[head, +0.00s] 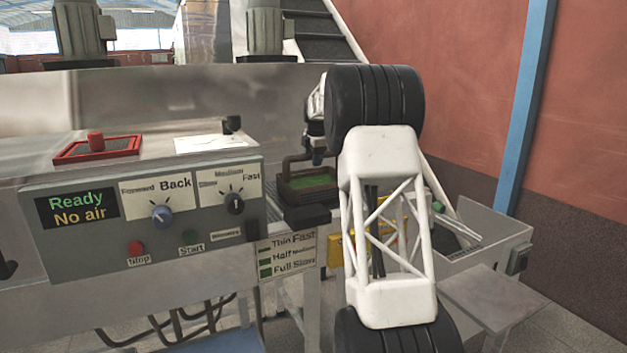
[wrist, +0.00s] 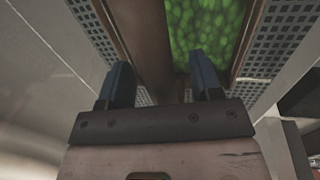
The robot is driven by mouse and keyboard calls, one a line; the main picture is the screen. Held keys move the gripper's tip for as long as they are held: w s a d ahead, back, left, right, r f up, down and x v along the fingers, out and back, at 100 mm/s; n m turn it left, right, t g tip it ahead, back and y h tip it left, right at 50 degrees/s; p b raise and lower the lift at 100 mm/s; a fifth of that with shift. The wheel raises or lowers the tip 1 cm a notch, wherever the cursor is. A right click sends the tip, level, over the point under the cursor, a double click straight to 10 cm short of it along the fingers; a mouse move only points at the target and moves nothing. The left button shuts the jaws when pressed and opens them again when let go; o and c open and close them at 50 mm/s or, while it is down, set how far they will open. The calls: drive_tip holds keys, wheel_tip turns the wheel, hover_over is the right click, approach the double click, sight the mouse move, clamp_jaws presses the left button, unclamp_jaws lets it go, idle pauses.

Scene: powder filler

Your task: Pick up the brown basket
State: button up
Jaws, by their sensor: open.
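The brown basket (head: 305,195) with green contents sits beyond the control panel in the head view, with its handle raised above it. In the wrist view the basket's brown handle bar (wrist: 146,40) runs between the two dark blue fingers, and the green contents show to its right. My gripper (wrist: 163,80) is open around the bar, with gaps visible beside it. In the head view my gripper (head: 317,156) is just above the basket at its handle. My arm hides part of the basket's right side.
The control panel (head: 110,232), reading "Ready" and "No air", stands to the left of the basket. A perforated grey surface (wrist: 290,25) lies around the basket. A red tray (head: 98,149) sits on the panel top. A metal chute (head: 490,228) is at right.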

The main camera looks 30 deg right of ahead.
idle(0.5)
clamp_jaws()
